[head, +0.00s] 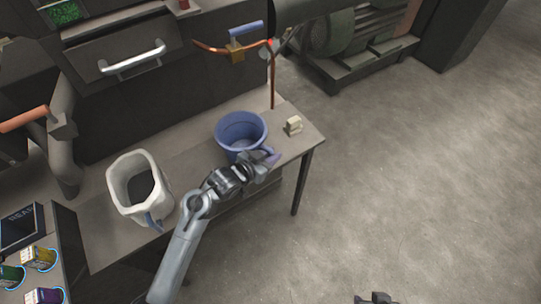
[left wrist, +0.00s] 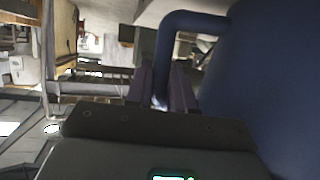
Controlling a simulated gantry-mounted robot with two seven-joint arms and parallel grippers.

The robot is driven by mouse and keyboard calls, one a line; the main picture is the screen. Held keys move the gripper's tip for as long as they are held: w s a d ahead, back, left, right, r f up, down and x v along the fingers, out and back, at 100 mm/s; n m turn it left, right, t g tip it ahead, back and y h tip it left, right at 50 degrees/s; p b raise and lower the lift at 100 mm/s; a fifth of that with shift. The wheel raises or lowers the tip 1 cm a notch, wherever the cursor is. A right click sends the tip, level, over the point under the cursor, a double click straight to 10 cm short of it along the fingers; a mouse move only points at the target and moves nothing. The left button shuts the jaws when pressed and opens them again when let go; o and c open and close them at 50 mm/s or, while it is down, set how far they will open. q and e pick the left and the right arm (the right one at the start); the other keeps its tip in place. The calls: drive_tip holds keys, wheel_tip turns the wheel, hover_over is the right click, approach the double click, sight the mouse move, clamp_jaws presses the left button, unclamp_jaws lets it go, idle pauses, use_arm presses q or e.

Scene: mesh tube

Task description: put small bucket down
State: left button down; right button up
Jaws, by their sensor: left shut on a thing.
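A small blue bucket (head: 241,128) is at the right part of the narrow table, its open top facing up. In the head view I cannot tell whether its base touches the table. My left gripper (head: 268,160) is at the bucket's near right side, shut on its handle. In the left wrist view the blue bucket wall (left wrist: 265,70) fills the right side. The handle (left wrist: 163,60) runs down between the fingers of my left gripper (left wrist: 163,95). A dark part at the bottom edge of the head view may belong to my right arm; its gripper cannot be made out.
A white bucket (head: 135,170) with a dark inside stands on the table (head: 185,165) to the left. A small beige block (head: 293,125) sits just right of the blue bucket. A copper pipe with a blue-handled valve (head: 246,29) rises behind. Colored cans (head: 38,257) are at lower left.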

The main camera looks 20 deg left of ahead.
use_arm(q)
drive_tip(key=c, duration=1)
unclamp_jaws()
drive_tip(key=shift+a, duration=0.1)
drive_tip(key=p+v, duration=0.3)
drive_tip(key=v, duration=0.9)
drive_tip(key=s+a+f+n+g+y, duration=0.1)
drive_tip(key=s+f+g+y, duration=0.1)
drive_tip(key=s, duration=0.5)
drive_tip(key=s+a+f+n+g+y, duration=0.1)
drive_tip(key=s+a+f+g+y, duration=0.1)
drive_tip(key=s, duration=0.6)
drive_tip(key=s+a+f+n+g+y, duration=0.1)
drive_tip(key=s+f+g+y, duration=0.1)
drive_tip(key=s, duration=0.5)
drive_tip(key=shift+s+a+f+n+g, duration=0.15)
drive_tip(key=shift+f+g, duration=0.25)
drive_tip(key=shift+g, duration=0.25)
drive_tip(key=shift+s+f+n+g, duration=0.15)
drive_tip(key=shift+f+g, duration=0.2)
drive_tip(key=shift+g, duration=0.3)
drive_tip(key=shift+w+r, duration=0.1)
drive_tip(key=shift+r, duration=0.05)
